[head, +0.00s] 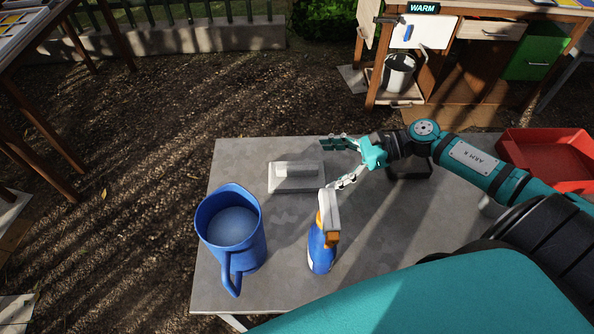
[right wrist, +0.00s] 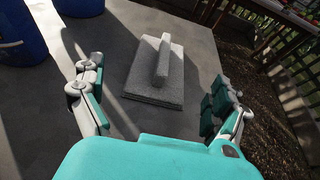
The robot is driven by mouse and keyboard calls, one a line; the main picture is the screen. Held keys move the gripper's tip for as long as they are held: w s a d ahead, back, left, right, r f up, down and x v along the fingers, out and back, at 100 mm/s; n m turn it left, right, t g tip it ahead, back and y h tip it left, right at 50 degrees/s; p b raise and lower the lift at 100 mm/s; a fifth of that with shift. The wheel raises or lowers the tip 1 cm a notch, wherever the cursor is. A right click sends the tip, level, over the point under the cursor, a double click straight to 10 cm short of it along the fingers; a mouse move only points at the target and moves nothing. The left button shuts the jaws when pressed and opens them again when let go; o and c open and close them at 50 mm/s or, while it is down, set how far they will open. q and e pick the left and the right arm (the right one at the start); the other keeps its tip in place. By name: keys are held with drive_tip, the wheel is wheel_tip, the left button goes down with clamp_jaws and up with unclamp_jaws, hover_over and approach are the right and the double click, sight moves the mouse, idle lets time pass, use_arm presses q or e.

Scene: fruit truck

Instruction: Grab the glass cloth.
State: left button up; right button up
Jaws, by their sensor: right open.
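A flat grey piece with a raised bar on top, seemingly the glass cloth (head: 297,177), lies on the grey table. It also shows in the right wrist view, ahead of and between my fingers (right wrist: 152,92). My right gripper (head: 332,166) is open and empty. It is just right of the grey piece in the head view, with its fingers pointing left. In the right wrist view my right gripper (right wrist: 152,108) has a finger to either side, with clear space between them. My left gripper is not in view.
A blue jug (head: 232,232) stands at the table's left front. A blue spray bottle (head: 321,248) with an orange and white head stands close to my right gripper's lower finger. A red tray (head: 540,165) is at the right. A workbench (head: 450,12) stands behind the table.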

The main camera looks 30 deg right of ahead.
sight(307, 167)
drive_tip(key=x, duration=0.2)
drive_tip(key=shift+w+a+f, duration=0.1)
drive_tip(key=shift+w+a, duration=0.15)
drive_tip(key=shift+w+a+f+p, duration=0.15)
drive_tip(key=shift+a+p, duration=0.2)
drive_tip(key=shift+a, duration=0.1)
drive_tip(key=shift+w+a, duration=0.25)
drive_tip(key=shift+a, duration=0.05)
drive_tip(key=p+x, duration=0.2)
drive_tip(key=x, duration=0.1)
drive_tip(key=shift+w+a, duration=0.25)
drive_tip(key=shift+w, duration=0.05)
drive_tip(key=shift+w+a+f, duration=0.1)
drive_tip(key=shift+a+f, duration=0.15)
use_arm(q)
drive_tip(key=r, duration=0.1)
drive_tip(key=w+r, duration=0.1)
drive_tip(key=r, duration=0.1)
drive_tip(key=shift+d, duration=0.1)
use_arm(e)
drive_tip(key=shift+c, duration=0.3)
drive_tip(key=shift+c, duration=1.1)
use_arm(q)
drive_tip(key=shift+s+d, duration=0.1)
use_arm(e)
drive_tip(key=c, duration=0.8)
